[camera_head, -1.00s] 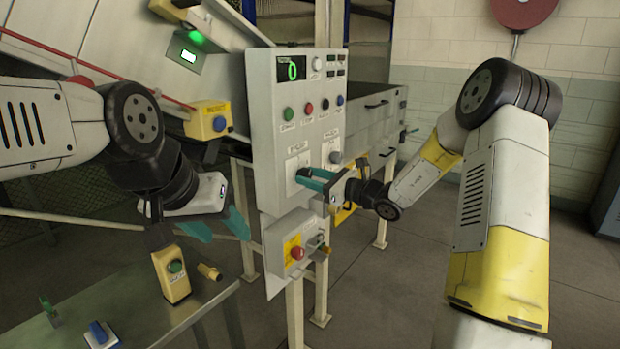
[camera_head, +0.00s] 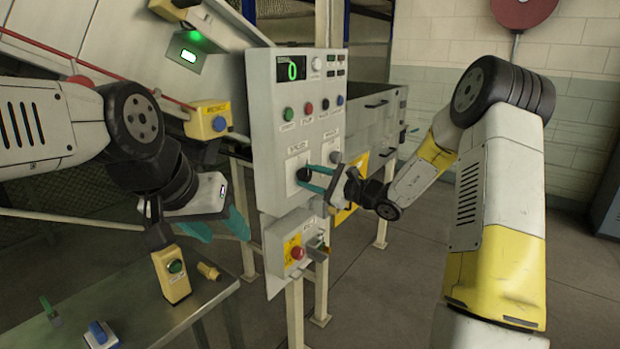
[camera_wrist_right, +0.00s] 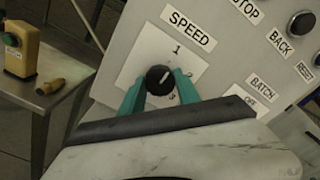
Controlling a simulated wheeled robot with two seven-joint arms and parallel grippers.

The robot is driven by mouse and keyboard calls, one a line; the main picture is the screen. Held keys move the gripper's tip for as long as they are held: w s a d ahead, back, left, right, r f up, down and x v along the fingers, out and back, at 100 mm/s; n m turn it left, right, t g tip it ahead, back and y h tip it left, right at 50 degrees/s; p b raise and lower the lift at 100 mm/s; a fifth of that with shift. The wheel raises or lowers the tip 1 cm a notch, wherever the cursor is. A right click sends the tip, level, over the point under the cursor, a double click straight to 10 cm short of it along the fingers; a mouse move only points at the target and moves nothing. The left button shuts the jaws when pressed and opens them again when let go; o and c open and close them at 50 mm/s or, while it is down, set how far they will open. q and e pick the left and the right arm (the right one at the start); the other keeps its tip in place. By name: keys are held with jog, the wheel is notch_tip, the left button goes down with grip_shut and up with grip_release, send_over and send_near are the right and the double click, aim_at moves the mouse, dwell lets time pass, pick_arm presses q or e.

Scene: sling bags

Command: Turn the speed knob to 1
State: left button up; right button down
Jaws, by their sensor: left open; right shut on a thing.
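The speed knob (camera_wrist_right: 159,79) is a small round black dial on a white plate labelled SPEED (camera_wrist_right: 188,28). Its white mark points to the upper right, toward the side where the printed 1 (camera_wrist_right: 177,50) and a partly covered 2 stand. My right gripper (camera_wrist_right: 160,90) has its two teal fingers closed on either side of the knob. In the head view the right gripper (camera_head: 309,178) reaches the control panel (camera_head: 267,150) from the right. My left gripper (camera_head: 225,228) is open and empty, left of the panel above the metal table.
The panel has a green-digit display (camera_head: 291,70) reading 0 and a row of buttons. A batch dial plate (camera_wrist_right: 255,101) is beside the speed plate. A lower box with a red button (camera_head: 297,253) hangs below. The metal table (camera_head: 190,318) holds a yellow button box (camera_head: 172,275).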

dwell(0.4)
jog(key=c, duration=0.9)
grip_release()
jog(key=shift+v, duration=3.95)
jog(key=s+a+r+n+g+h, duration=0.2)
jog(key=s+a+n+g, duration=0.15)
jog(key=s+n, duration=0.45)
jog(key=s+a+r+n+g+h, duration=0.25)
jog(key=s+g, duration=0.25)
jog(key=s, duration=0.8)
jog(key=s+d+n+t+h, duration=0.1)
jog(key=s+d+n+h, duration=0.1)
jog(key=s+d, duration=0.1)
jog(key=s+d+r+n+t+h, duration=0.1)
jog(key=s+d+n+h, duration=0.1)
jog(key=d, duration=0.4)
jog(key=s+d+r+n+t+h, duration=0.1)
jog(key=s+d+n+t+h, duration=0.1)
jog(key=s+d+h, duration=0.2)
jog(key=shift+s+d+r, duration=0.15)
jog(key=shift+s+d, duration=0.15)
jog(key=shift+s, duration=0.3)
